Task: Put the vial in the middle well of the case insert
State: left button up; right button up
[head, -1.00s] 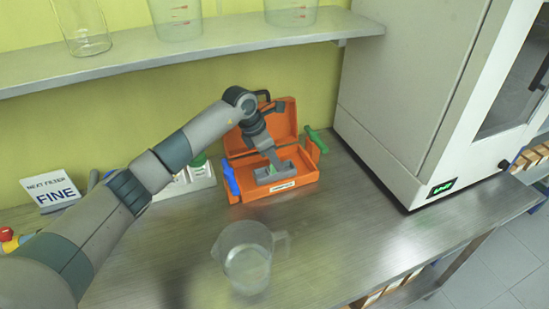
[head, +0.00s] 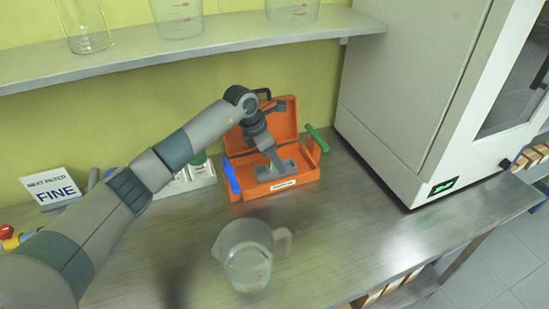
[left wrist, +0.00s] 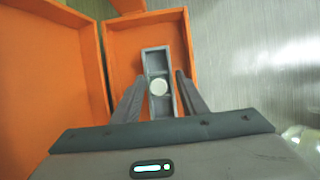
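The open orange case (head: 254,194) stands on the bench against the wall, its lid tilted back. The grey insert (head: 290,168) lies inside it, and it also shows in the left wrist view (left wrist: 155,52) as a narrow block with wells in a row. The vial (left wrist: 159,86) shows from above as a round pale cap at the middle well of the insert. My left gripper (left wrist: 160,98) is open, with one finger on each side of the insert, apart from the vial. In the head view my left gripper (head: 275,162) reaches down into the case. My right gripper is not in view.
A blue latch (head: 232,180) and a green latch (head: 318,139) stick out at the case's sides. A clear jug (head: 247,257) stands in front. A large white cabinet (head: 400,110) stands right, a shelf with glassware (head: 200,50) above. The front right bench is clear.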

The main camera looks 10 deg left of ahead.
pick_arm(q)
jog(key=shift+r, duration=0.25)
jog(key=shift+s+a+r, duration=0.1)
jog(key=shift+r, duration=0.15)
jog(key=b+v, duration=0.3)
jog(key=v, duration=0.3)
jog(key=shift+a+r, duration=0.2)
jog(key=shift+r, duration=0.15)
dwell(0.6)
